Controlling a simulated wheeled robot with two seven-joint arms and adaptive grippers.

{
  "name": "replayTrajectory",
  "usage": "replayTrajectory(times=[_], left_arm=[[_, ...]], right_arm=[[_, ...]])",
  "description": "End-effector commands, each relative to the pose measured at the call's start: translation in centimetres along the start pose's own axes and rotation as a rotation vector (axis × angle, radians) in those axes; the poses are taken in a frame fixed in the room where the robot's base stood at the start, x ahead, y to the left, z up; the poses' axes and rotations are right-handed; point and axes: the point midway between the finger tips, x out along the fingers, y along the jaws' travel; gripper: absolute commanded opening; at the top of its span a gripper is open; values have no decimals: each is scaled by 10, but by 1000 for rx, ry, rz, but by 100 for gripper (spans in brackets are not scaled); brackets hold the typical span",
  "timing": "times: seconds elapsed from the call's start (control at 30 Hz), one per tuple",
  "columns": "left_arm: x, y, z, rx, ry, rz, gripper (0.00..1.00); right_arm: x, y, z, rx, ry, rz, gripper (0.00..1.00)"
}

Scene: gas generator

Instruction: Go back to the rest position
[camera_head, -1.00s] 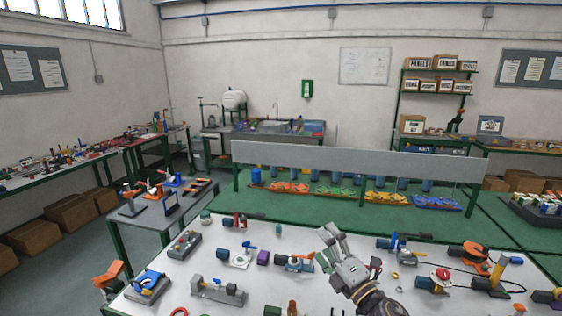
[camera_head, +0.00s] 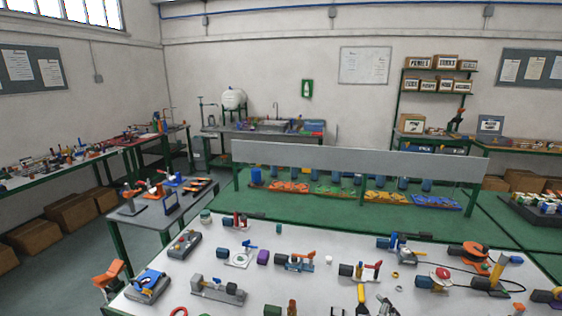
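The white-topped work table (camera_head: 240,312) fills the lower part of the head view, with generator parts spread over it. A small grey shape (camera_head: 387,306) at the bottom edge looks like the tip of my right gripper. Too little of it shows to tell whether it is open or shut, and nothing can be seen held in it. My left gripper is not in view.
On the table are a blue-and-grey part (camera_head: 148,284), a grey clamp-like part (camera_head: 217,290), a yellow-handled tool (camera_head: 362,297) and an orange reel (camera_head: 475,254). A smaller side table (camera_head: 140,222) stands at the left.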

Motion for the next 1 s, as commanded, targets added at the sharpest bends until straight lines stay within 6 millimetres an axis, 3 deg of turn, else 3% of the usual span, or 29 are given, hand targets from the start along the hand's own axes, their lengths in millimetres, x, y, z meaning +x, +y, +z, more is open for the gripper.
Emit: replayTrajectory(times=[0.2, 0.4, 0.9, 1.0], left_arm=[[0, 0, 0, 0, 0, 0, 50], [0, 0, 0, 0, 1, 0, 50], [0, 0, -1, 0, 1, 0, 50], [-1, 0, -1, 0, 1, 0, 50]], right_arm=[[-24, -35, 56, 184, -214, -138, 96], [-50, -61, 91, 301, -367, -236, 96], [-94, -96, 130, 438, -576, -367, 96], [-88, -101, 134, 439, -582, -370, 96]])
